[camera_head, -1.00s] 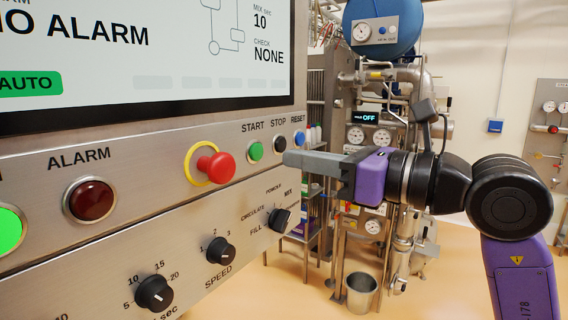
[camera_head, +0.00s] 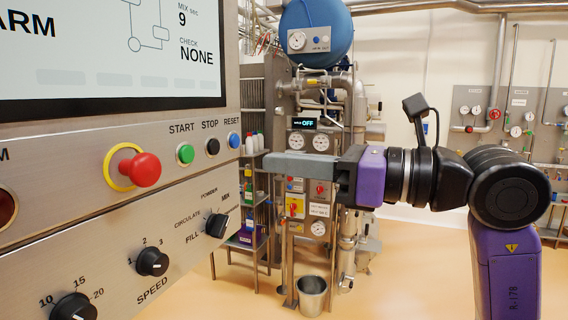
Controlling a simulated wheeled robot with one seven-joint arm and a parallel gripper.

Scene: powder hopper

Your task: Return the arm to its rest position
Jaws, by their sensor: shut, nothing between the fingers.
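My gripper (camera_head: 272,162) is shut and empty, its grey fingers pointing left toward the control panel (camera_head: 110,225). The fingertips are apart from the panel, to the right of the blue reset button (camera_head: 234,140). My purple and black arm (camera_head: 440,178) reaches in from the right, with the wrist about level and the lower link running down out of the picture.
The panel carries a red stop knob (camera_head: 146,169), a green start button (camera_head: 185,153) and several black dials. Behind my gripper stand a shelf with bottles and the hopper machine with a blue vessel (camera_head: 317,35). A metal bucket (camera_head: 311,295) stands on open floor.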

